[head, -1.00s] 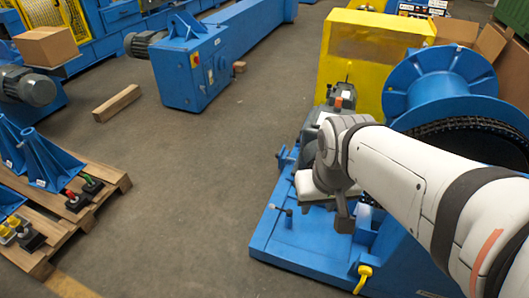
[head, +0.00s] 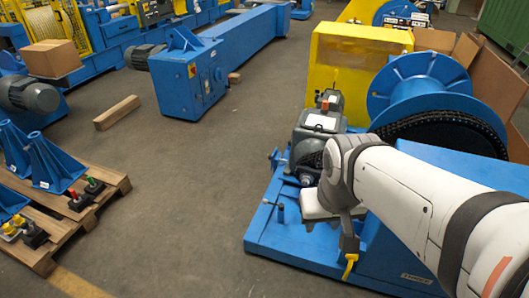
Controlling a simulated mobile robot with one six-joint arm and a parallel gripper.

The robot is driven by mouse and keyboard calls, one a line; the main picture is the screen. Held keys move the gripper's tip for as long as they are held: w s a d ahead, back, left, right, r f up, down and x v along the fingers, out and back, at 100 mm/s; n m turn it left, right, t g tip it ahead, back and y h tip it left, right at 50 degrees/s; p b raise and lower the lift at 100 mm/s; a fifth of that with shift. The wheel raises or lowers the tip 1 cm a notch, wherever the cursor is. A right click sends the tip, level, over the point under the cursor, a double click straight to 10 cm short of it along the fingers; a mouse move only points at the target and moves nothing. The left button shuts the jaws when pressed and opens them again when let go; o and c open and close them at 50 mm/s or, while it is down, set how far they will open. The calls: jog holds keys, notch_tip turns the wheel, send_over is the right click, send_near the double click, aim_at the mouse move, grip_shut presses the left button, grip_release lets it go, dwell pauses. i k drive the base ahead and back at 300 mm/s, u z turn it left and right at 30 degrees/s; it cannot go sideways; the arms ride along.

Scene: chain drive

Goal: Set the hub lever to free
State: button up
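My gripper (head: 348,240) hangs at the end of my white arm over the front of the blue drive base (head: 300,250). Its grey lower end is right above a yellow handle (head: 350,266) at the base's front edge. I cannot tell whether they touch, and the finger gap does not show. A small dark-tipped lever (head: 280,213) stands on the base to the left of my gripper. No label shows which of these is the hub lever. My wrist hides part of the drive behind it.
A grey motor unit (head: 318,130), a yellow guard (head: 345,72) and a blue reel (head: 425,85) with black chain below it stand behind my gripper. A pallet (head: 112,185) with blue brackets is at the left. The floor (head: 185,200) between is clear.

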aim_at(281, 206)
jog(key=z, duration=0.05)
jog(key=i, duration=0.9)
jog(key=z, duration=1.25)
jog(key=k, duration=0.9)
jog(key=u, duration=0.95)
jog(key=i, duration=1)
